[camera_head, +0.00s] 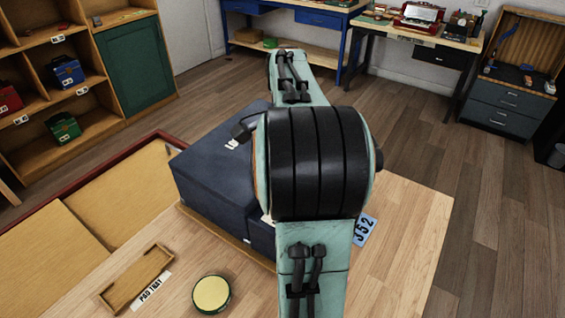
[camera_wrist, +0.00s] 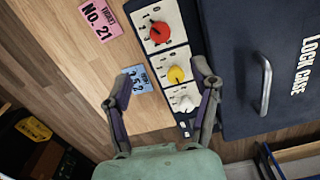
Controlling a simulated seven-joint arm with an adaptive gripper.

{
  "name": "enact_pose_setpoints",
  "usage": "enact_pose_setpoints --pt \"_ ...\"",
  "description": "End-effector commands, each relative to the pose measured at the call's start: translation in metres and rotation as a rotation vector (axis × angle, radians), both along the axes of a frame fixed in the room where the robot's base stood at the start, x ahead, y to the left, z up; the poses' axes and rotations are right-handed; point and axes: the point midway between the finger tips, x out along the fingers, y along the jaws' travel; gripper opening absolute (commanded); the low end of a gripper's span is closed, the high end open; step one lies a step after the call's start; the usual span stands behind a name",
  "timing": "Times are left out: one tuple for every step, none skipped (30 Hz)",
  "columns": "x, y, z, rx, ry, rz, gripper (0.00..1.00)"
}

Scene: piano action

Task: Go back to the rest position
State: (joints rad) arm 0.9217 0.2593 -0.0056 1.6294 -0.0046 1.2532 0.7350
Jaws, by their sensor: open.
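My gripper (camera_wrist: 161,88) is open and empty in the wrist view. Its two fingers stand apart above the wooden bench top (camera_wrist: 75,58) and a white panel (camera_wrist: 172,53). In the head view my arm covers the middle and hides the gripper. The dark blue lock case (camera_head: 215,175) sits on the bench, partly behind my arm; its face with a metal handle shows in the wrist view (camera_wrist: 285,90). The panel beside the handle carries a red knob (camera_wrist: 160,32), a yellow knob (camera_wrist: 176,75) and a white knob (camera_wrist: 185,103). The right finger overlaps the panel's edge.
A blue number card (camera_head: 365,230) lies right of my arm. A pink ticket (camera_wrist: 102,20) lies near the panel. A wooden pad tray (camera_head: 137,280) and a round yellow pad (camera_head: 211,293) lie at the front left. The bench's right side is clear.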

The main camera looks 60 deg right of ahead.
Motion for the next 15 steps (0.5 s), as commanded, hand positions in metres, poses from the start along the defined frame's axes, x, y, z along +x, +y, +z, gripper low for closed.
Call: enact_pose_setpoints --pt "0.0 0.0 0.0 0.0 0.0 0.0 0.61" --pt "0.0 0.0 0.0 0.0 0.0 0.0 0.61" --pt "0.0 0.0 0.0 0.0 0.0 0.0 0.61" --pt "0.0 0.0 0.0 0.0 0.0 0.0 0.61" --pt "0.0 0.0 0.0 0.0 0.0 0.0 0.61" --pt "0.0 0.0 0.0 0.0 0.0 0.0 0.61" --pt "0.0 0.0 0.0 0.0 0.0 0.0 0.61" --pt "0.0 0.0 0.0 0.0 0.0 0.0 0.61" --pt "0.0 0.0 0.0 0.0 0.0 0.0 0.61" --pt "0.001 0.001 0.0 0.0 0.0 0.004 0.61" --pt "0.003 0.003 0.0 0.0 0.0 0.012 0.61" --pt "0.009 0.007 0.001 -0.003 -0.003 0.032 0.61" --pt "0.015 0.013 0.005 -0.011 -0.008 0.054 0.61" --pt "0.023 0.02 0.011 -0.023 -0.019 0.083 0.61" --pt "0.035 0.033 0.022 -0.046 -0.039 0.13 0.61"
